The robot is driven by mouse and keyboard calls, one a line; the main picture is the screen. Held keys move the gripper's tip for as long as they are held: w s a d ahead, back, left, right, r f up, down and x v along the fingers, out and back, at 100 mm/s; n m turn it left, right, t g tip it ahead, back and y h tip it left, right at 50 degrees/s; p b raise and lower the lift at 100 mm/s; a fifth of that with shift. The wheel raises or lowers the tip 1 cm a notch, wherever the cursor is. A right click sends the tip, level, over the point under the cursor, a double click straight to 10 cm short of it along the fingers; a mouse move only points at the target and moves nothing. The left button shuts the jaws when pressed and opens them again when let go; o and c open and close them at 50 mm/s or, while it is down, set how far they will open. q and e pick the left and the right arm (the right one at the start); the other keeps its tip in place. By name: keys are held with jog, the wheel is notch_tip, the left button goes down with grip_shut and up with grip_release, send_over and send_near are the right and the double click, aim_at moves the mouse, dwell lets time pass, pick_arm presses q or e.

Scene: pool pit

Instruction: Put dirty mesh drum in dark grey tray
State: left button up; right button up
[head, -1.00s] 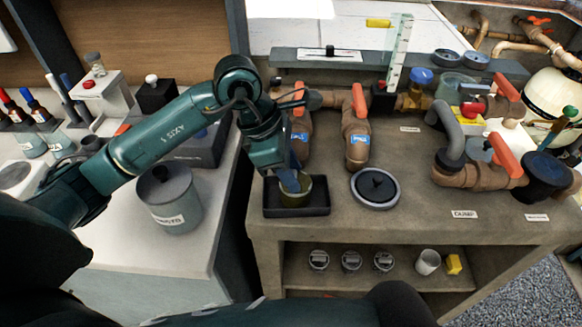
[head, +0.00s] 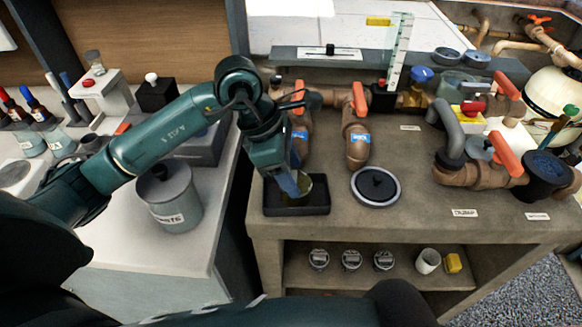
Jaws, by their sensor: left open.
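The dark grey tray (head: 320,209) sits at the left front of the concrete bench. The dirty mesh drum (head: 318,188), a short olive-brown cylinder, stands upright inside it. My left gripper (head: 294,190) points down over the tray at the drum's left side, with its blue-grey fingers open. The fingers partly cover the drum, and I cannot tell whether they touch it. My right gripper is not in view.
A round grey lid (head: 376,187) with a black knob lies right of the tray. Brown pipes with orange-handled valves (head: 360,98) stand behind. A grey lidded waste pot (head: 168,197) is on the left counter. Small items line the shelf below.

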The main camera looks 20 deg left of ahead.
pick_arm(q)
jog(key=b+v, duration=0.1)
jog(key=v, duration=1.1)
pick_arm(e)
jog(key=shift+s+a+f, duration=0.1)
